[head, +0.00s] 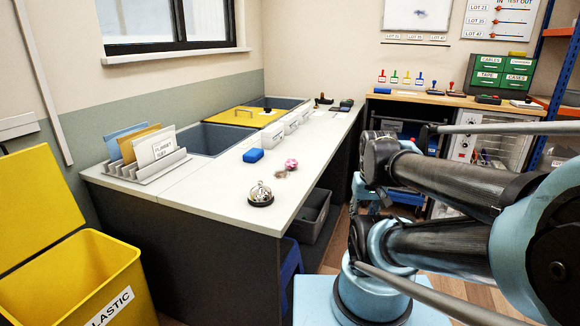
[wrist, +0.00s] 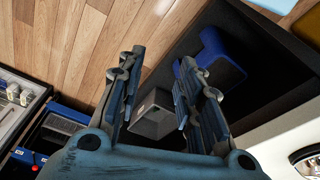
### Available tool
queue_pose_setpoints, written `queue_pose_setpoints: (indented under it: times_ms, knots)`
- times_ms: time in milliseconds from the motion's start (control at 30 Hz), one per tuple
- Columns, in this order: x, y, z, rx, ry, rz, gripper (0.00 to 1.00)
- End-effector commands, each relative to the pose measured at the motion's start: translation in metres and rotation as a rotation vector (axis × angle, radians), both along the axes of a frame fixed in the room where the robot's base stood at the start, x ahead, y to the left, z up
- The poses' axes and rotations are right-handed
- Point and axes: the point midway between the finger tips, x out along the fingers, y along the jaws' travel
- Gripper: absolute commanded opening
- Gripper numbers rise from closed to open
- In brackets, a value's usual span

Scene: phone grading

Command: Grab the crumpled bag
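A small pink and white crumpled item (head: 291,164), possibly the crumpled bag, sits on the pale counter (head: 225,195), right of a blue box. A smaller brownish thing (head: 280,174) lies beside it, too small to make out. In the wrist view my gripper (wrist: 160,58) is open, with its two fingers apart and nothing between them. It points down past the counter toward the floor. No crumpled bag shows in the wrist view. In the head view my arm fills the right side and the gripper's fingers cannot be made out.
A file rack (head: 148,167) is at the left. A grey bin (head: 311,216) and a blue stool (head: 290,262) are under the counter. A yellow plastic bin (head: 75,275) stands front left.

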Motion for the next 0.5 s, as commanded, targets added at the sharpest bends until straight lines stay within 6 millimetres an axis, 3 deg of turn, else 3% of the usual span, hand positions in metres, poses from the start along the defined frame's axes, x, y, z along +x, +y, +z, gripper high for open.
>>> queue_pose_setpoints:
  times_ms: [33, 133, 167, 367, 500]
  knots:
    - [0.000, 0.000, 0.000, 0.000, 0.000, 0.000, 0.38]
    - [-0.007, 0.001, 0.007, -0.003, -0.010, 0.016, 0.61]
    - [-0.006, 0.001, 0.009, -0.004, -0.010, 0.030, 0.64]
    - [0.022, 0.012, 0.044, -0.042, 0.008, 0.273, 0.64]
    - [0.052, 0.023, 0.079, -0.081, 0.026, 0.553, 0.64]
